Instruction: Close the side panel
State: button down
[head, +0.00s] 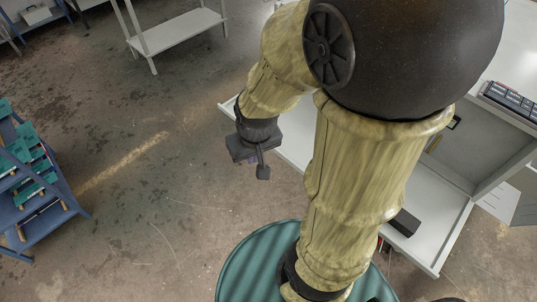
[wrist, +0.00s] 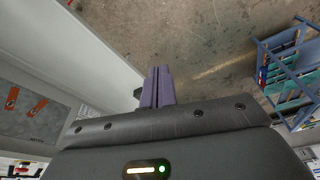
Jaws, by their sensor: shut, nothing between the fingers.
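The side panel (head: 428,244) is a pale, flat, rimmed panel standing open, reaching out from the white machine (head: 490,150) on the right in the head view. My arm hides its middle; a far corner shows left of the arm. A pale panel-like surface (wrist: 95,45) with a straight edge also shows at left in the wrist view. My gripper (head: 263,172) is shut and empty, just left of the panel's far part in the head view. Its closed fingers (wrist: 159,72) point away over the floor in the wrist view, right of the pale edge. Whether it touches the panel cannot be told.
A blue rack (head: 40,225) with green items stands at the left. A white table (head: 175,35) stands at the back. A small black box (head: 405,222) lies on the panel beside my arm. The concrete floor between rack and gripper is clear.

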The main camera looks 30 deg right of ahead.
jog(key=d+f+n+g+h+b, duration=0.25)
jog(key=f+b, duration=0.25)
jog(key=f, duration=0.3)
jog(key=w+d+f+n+g+h+b, duration=0.1)
jog(key=d+f+n+g+h+b, duration=0.15)
jog(key=f+b, duration=0.45)
jog(key=d+f+n+g+h+b, duration=0.2)
jog(key=f+n+h+b, duration=0.15)
jog(key=f, duration=0.65)
jog(key=w+a+f+n+t+h+b, duration=0.1)
jog(key=w+f+n+t+h+b, duration=1)
jog(key=f, duration=0.6)
jog(key=w+n, duration=0.2)
jog(key=w, duration=0.1)
jog(key=shift+a+t+b, duration=0.3)
jog(key=shift+b, duration=0.05)
jog(key=shift+w+n, duration=0.1)
jog(key=shift+n, duration=0.15)
jog(key=w+d+r+b, duration=0.1)
jog(key=w+d+r, duration=0.2)
jog(key=d+r, duration=0.3)
jog(key=shift+d+r, duration=0.2)
jog(key=shift+d, duration=1.4)
